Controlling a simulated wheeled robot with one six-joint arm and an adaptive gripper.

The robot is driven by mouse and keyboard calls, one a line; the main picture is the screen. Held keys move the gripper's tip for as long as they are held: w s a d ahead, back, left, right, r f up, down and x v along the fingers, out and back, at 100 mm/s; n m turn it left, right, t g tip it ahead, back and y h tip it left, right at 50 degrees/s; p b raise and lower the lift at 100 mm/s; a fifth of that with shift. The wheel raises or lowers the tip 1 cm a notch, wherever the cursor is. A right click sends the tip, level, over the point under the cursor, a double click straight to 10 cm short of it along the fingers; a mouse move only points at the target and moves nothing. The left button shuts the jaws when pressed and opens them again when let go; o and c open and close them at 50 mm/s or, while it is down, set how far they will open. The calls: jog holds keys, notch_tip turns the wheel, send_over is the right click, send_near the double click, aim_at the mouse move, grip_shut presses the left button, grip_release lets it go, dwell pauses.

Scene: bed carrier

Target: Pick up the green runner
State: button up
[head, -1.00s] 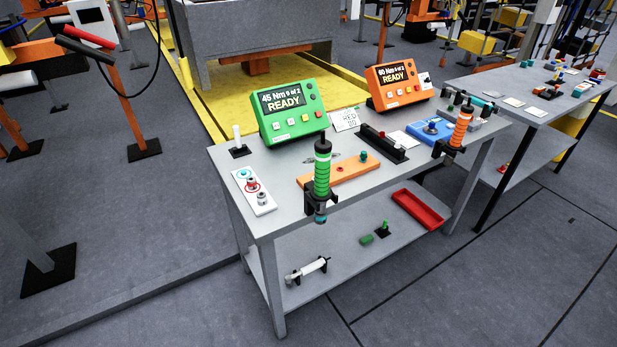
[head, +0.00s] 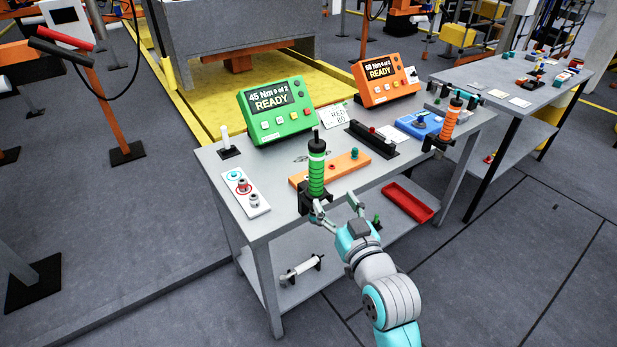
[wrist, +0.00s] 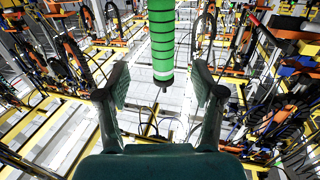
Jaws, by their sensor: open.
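The green runner (head: 316,172) is a banded green cylinder with a black top. It stands upright in a black holder (head: 314,202) at the table's front edge. My gripper (head: 334,206) is open at the front of the table, close to the runner's lower part. In the wrist view, the runner (wrist: 162,42) hangs down from the top of the picture, and its lower end lies between the spread fingers of my gripper (wrist: 163,90). I see no finger clearly touching it. The runner's lowest part is hidden by the holder and my gripper in the head view.
An orange block (head: 343,167) lies behind the runner, and a white panel (head: 243,192) lies left. A green controller (head: 275,109) and an orange controller (head: 386,80) stand behind. An orange runner (head: 450,122) stands right. A red tray (head: 407,202) sits on the lower shelf.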

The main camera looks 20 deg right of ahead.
aim_at(319, 175)
jog(key=w, duration=0.5)
jog(key=shift+w+a+r, duration=0.15)
jog(key=shift+w+a, duration=0.05)
jog(key=shift+w, duration=0.15)
jog(key=shift+w+a+r, duration=0.15)
jog(key=shift+w, duration=1.2)
jog(key=shift+w+a+r, duration=0.1)
jog(key=shift+w, duration=1.2)
grip_shut()
jog(key=shift+r, duration=0.1)
